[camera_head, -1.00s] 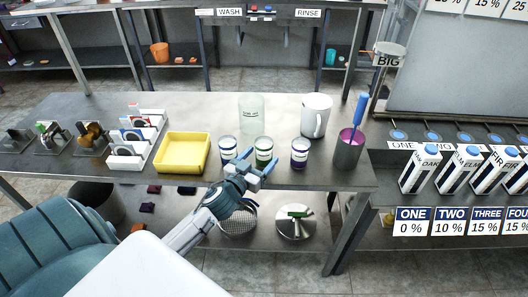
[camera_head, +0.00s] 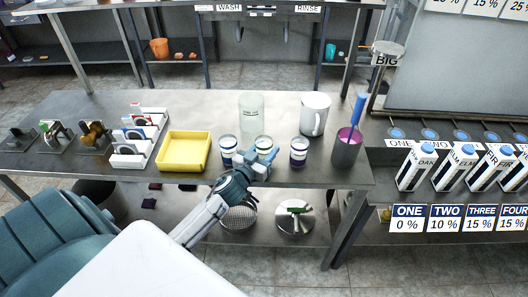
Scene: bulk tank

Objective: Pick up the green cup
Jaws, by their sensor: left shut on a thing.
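The green cup (camera_head: 263,142) stands on the steel table (camera_head: 80,120), between two similar small cups. Its pale rim shows above my gripper; its lower part is hidden behind the fingers. My left gripper (camera_head: 258,157) is shut on the green cup from the near side. Whether the cup is off the table I cannot tell. One neighbouring cup (camera_head: 228,147) is close on the left, and a dark blue cup (camera_head: 299,151) is on the right. My right gripper is not in view.
A yellow tray (camera_head: 183,151) is at the left. The table's front edge is close below my gripper.

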